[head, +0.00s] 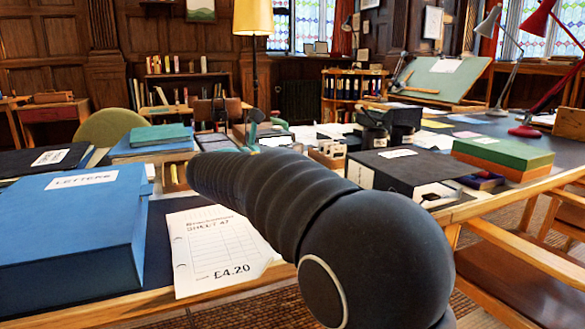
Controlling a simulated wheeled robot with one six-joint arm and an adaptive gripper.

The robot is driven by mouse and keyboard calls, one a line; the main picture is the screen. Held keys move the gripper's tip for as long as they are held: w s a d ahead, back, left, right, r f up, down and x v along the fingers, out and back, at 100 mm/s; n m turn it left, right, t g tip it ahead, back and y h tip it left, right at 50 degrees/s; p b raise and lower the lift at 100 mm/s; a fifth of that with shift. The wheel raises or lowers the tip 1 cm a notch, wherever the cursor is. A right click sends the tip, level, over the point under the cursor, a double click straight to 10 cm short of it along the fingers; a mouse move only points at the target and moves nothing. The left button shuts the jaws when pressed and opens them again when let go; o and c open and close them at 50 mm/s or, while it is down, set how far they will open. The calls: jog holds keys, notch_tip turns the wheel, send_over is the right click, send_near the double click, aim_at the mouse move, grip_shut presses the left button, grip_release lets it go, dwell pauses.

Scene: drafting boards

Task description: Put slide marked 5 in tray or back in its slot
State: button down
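I cannot make out a slide marked 5 in the head view. No slot for it can be told apart either.
A blue box marked LETTERS (70,240) stands at the near left. A paper sheet marked £4.20 (215,250) hangs over the desk's front edge. A black box file (405,170) and green and orange boxes (503,152) stand to the right. A red lamp (525,130) stands farther back.

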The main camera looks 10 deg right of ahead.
jog(key=shift+f+b, duration=0.55)
jog(key=shift+f, duration=1.45)
jog(key=shift+f, duration=0.2)
jog(key=c, duration=1.3)
grip_release()
jog(key=shift+r, duration=0.3)
jog(key=v, duration=0.7)
jog(key=shift+s+a+f+p, duration=0.15)
jog(key=shift+a+p, duration=0.1)
jog(key=shift+p, duration=0.15)
